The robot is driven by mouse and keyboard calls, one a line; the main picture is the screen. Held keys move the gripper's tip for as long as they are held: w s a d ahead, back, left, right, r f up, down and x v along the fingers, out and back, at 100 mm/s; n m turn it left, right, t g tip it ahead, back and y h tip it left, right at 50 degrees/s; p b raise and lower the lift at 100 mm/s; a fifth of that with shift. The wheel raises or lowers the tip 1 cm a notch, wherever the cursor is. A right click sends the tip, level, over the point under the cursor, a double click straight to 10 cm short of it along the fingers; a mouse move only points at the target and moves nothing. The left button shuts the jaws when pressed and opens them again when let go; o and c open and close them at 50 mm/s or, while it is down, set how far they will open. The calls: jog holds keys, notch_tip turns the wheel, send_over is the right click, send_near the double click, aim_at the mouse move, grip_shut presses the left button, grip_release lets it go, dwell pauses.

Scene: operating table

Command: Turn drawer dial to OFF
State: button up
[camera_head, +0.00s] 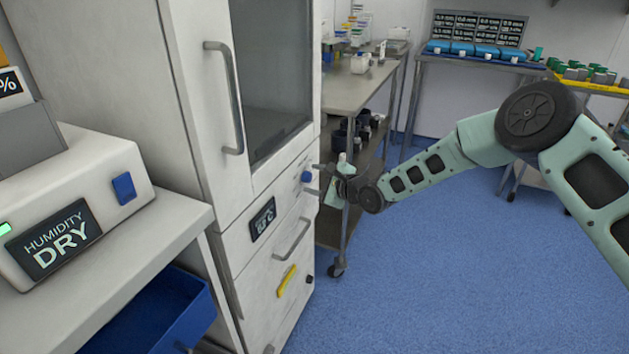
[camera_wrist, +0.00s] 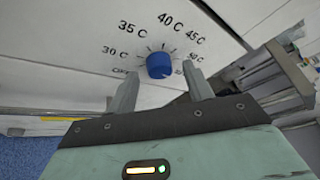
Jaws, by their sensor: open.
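The blue drawer dial (camera_head: 306,177) sits on the white cabinet's front panel, right of a small dark display (camera_head: 263,218). In the wrist view the dial (camera_wrist: 160,65) is a round blue knob ringed by tick marks and temperature labels from 30 C to 50 C. Where the dial points is too small to tell. My gripper (camera_wrist: 164,88) is open, with one finger on each side of the dial in the picture. I cannot tell whether the fingers touch it.
A metal trolley (camera_head: 355,92) stands behind my gripper. A humidity device (camera_head: 75,205) sits on a shelf at left.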

jog(key=shift+w+a+f, duration=0.1)
jog(key=shift+w+a, duration=0.05)
jog(key=shift+a, duration=0.1)
jog(key=c, duration=1)
jog(key=shift+o, duration=0.2)
jog(key=shift+b, duration=0.3)
